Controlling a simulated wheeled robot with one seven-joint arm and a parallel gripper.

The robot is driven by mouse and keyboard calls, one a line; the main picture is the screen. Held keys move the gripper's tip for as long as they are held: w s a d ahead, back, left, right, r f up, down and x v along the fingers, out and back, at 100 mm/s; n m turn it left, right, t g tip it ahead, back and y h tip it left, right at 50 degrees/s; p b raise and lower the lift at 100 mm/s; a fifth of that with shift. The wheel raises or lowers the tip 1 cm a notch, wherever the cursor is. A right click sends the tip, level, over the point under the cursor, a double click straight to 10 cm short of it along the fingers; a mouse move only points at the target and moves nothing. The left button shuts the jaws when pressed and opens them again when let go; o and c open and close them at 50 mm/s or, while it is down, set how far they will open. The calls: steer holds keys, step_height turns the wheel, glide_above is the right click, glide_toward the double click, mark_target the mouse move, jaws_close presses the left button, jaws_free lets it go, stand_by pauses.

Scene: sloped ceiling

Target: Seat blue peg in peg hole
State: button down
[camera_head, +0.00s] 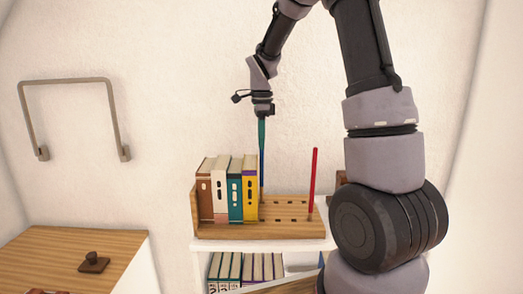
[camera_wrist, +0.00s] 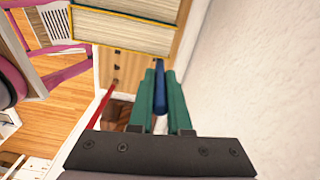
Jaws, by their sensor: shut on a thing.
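The blue peg (camera_head: 262,166) is a thin upright rod above the wooden rack (camera_head: 285,232), just right of the yellow book. My gripper (camera_head: 261,146) points down with its green fingers shut on the peg's upper part. In the wrist view the blue peg (camera_wrist: 160,88) lies between the two green fingers (camera_wrist: 160,76). Its lower end comes down to the back of the rack's board, where dark peg holes (camera_head: 291,203) show in rows. I cannot tell whether the tip is inside a hole or only over it.
Several books (camera_head: 227,190) stand on the rack's left part, close to the peg. A red peg (camera_head: 313,175) stands upright at the rack's right. The wall is close behind. A wooden counter (camera_head: 60,252) with a small brown object (camera_head: 94,263) is at left.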

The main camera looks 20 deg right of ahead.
mark_target(262, 166)
steer(key=shift+f, duration=1.75)
steer(key=c, duration=0.9)
jaws_free()
steer(key=shift+o, duration=0.2)
